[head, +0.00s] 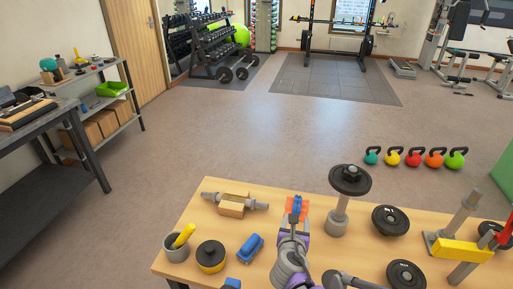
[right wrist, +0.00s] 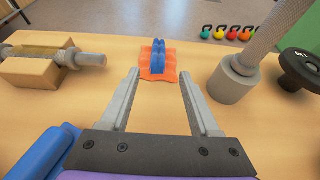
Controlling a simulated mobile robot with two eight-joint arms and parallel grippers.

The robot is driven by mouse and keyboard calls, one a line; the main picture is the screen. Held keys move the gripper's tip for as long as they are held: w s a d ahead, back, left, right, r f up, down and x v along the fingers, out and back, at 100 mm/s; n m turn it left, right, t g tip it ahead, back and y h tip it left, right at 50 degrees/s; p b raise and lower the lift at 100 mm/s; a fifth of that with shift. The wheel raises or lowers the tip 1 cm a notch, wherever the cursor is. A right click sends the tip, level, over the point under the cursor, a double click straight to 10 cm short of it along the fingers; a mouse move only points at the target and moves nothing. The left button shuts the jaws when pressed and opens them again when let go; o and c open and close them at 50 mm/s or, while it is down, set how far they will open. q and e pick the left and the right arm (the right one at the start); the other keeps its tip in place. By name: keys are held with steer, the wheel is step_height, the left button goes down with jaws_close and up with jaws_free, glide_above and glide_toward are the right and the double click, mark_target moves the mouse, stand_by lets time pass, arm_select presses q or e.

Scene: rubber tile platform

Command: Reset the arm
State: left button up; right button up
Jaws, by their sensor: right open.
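My right gripper is low over the wooden table (head: 205,219), its arm coming in from the bottom of the head view (head: 293,226). In the right wrist view its two grey fingers (right wrist: 160,80) are spread apart with nothing between them. My left gripper is not in view.
A grey bar on a wooden block (head: 232,206) lies to the left; an upright grey post with a black weight (head: 340,211) stands close on the right. A blue item (head: 250,247), black-and-yellow pot (head: 210,257), grey cup (head: 178,248) and black plates (head: 391,220) are around.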

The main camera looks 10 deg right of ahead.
steer(key=s+m, duration=0.1)
steer(key=s+r+m+p, duration=0.1)
steer(key=m, duration=0.1)
steer(key=s+d+r+m+g, duration=0.1)
steer(key=m, duration=0.1)
steer(key=shift+s+p, duration=0.3)
steer(key=shift+p, duration=0.1)
steer(key=s+a+r+m+g+y+p, duration=0.1)
steer(key=s+a+m+g+y+p, duration=0.1)
steer(key=s+m, duration=0.7)
steer(key=s+a+r+m+g+y+p, duration=0.2)
steer(key=s+m+p, duration=0.3)
steer(key=s+m, duration=0.5)
steer(key=a+m+g+y, duration=0.1)
steer(key=m, duration=0.4)
steer(key=shift+a+m, duration=0.4)
